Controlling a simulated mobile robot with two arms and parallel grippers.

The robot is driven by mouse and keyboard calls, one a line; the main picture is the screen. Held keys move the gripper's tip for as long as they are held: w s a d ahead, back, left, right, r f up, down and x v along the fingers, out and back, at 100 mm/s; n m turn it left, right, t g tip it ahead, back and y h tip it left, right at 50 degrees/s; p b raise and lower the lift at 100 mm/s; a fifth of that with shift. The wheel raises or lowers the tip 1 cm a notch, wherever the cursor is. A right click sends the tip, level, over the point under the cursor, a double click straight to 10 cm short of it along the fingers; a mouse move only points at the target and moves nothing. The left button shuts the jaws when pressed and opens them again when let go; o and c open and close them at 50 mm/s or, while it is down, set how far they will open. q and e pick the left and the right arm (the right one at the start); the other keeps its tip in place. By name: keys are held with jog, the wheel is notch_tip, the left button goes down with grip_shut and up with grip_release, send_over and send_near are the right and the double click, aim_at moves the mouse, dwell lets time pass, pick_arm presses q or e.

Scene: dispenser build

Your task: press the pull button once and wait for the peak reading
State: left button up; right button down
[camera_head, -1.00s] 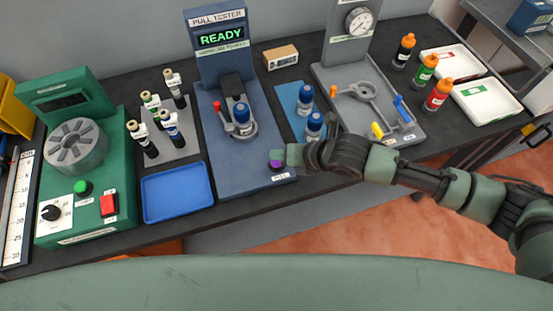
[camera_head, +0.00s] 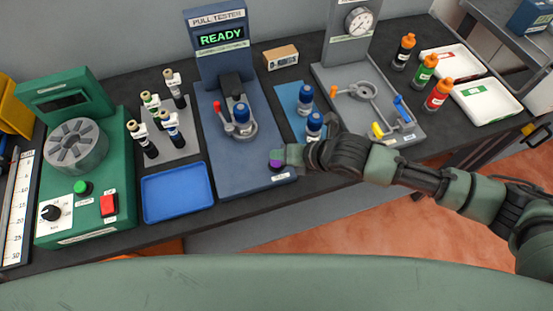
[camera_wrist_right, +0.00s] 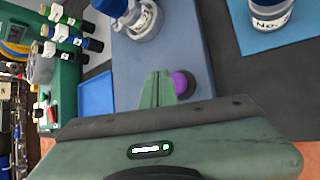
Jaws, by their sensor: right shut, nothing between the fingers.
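The blue pull tester (camera_head: 222,100) stands on the dark bench, its green screen (camera_head: 222,36) reading READY. A blue-capped bottle (camera_head: 241,114) sits in its holder, beside a red-tipped lever (camera_head: 217,106). The purple pull button (camera_head: 276,165) is at the tester's front right corner, and it also shows in the right wrist view (camera_wrist_right: 183,83). My right gripper (camera_head: 283,153) is shut and empty, its fingertips right at the button. The fingers overlap part of the button; whether they touch it I cannot tell. My left gripper is not in view.
Two blue-capped bottles (camera_head: 314,124) stand on a blue mat close behind my right gripper. A grey gauge fixture (camera_head: 375,110) is to the right. A blue tray (camera_head: 176,192), a vial rack (camera_head: 185,138) and a green centrifuge-like machine (camera_head: 88,190) are to the left.

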jog(key=shift+f, duration=0.1)
jog(key=shift+f, duration=0.3)
jog(key=shift+f+b, duration=0.45)
jog(key=shift+f, duration=0.15)
dwell(0.9)
jog(key=shift+r, duration=0.15)
jog(key=shift+r+p, duration=0.85)
jog(key=shift+p, duration=0.15)
notch_tip(320, 180, up, 5)
jog(key=p, duration=0.5)
jog(key=shift+r, duration=0.1)
dwell(0.4)
